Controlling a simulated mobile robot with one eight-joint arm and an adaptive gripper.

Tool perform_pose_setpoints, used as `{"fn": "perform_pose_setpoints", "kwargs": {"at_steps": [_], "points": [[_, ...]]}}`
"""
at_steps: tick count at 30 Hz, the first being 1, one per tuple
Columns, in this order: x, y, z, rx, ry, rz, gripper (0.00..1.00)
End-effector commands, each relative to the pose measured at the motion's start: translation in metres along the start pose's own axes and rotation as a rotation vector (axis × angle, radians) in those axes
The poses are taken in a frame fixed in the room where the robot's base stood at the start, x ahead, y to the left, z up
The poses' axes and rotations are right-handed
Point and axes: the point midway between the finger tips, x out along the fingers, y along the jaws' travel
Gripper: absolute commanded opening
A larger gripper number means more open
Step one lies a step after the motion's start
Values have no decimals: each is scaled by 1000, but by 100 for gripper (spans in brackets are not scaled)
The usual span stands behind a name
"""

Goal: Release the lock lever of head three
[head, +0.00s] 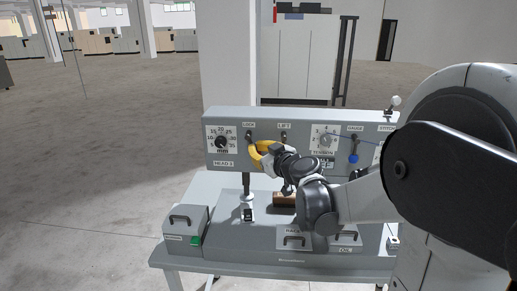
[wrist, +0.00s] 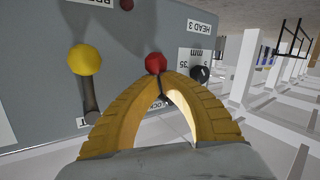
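The head three panel (head: 230,115) carries a lever marked LOCK and one marked LIFT. In the wrist view the lock lever's red knob (wrist: 155,63) shows just beyond my gripper (wrist: 161,82). Its shaft is mostly hidden behind the fingers. My gripper's yellow fingers curve together and their tips meet, or nearly meet, at the lower side of the red knob. I cannot tell whether they pinch the lever or only touch it. In the head view my gripper (head: 253,147) is at the panel just under the LOCK label (head: 249,122).
The lift lever with a yellow knob (wrist: 85,60) stands close beside the lock lever. A dial (head: 221,142) is left of it, and a tension dial (head: 325,140) and blue-knobbed gauge lever (head: 353,158) are to the right. The table (head: 185,257) is below. Open floor lies left.

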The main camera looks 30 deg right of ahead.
Motion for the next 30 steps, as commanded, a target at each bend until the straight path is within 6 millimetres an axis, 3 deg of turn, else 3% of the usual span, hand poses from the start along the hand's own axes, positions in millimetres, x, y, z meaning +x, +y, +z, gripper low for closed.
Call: {"fn": "perform_pose_setpoints", "kwargs": {"at_steps": [30], "points": [[7, -10, 4, 43, 29, 0, 0]]}}
